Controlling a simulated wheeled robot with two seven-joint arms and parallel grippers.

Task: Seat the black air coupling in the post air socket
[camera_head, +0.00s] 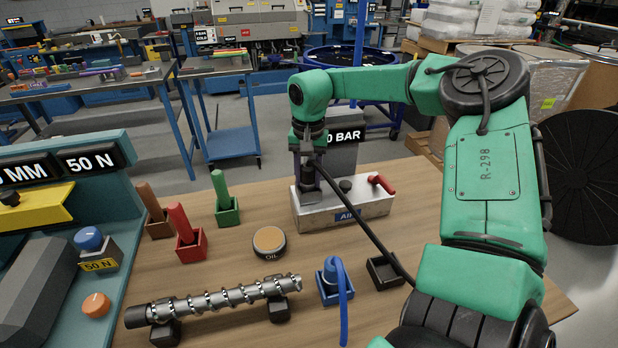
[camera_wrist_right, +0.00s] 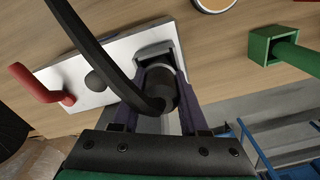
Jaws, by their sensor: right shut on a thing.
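My right gripper (camera_head: 309,182) points down over the left end of the pale metal block marked AIR (camera_head: 347,216). It is shut on the black air coupling (camera_wrist_right: 161,88), whose black hose (camera_head: 365,225) arcs away to the lower right in the head view. In the wrist view the coupling lies between the two dark fingers, right at a grey U-shaped socket (camera_wrist_right: 154,50) on the block. The fingers and hose hide the joint, so I cannot tell whether the coupling is inside the socket or just above it. My left gripper is not in view.
A red lever (camera_head: 382,184) and a black knob (camera_head: 346,185) stand on the block beside the gripper. A 0 BAR display (camera_head: 344,136) is behind. A blue coupling (camera_head: 333,270) sits in a blue holder, next to an empty black holder (camera_head: 384,271). A screw shaft (camera_head: 225,298) lies in front.

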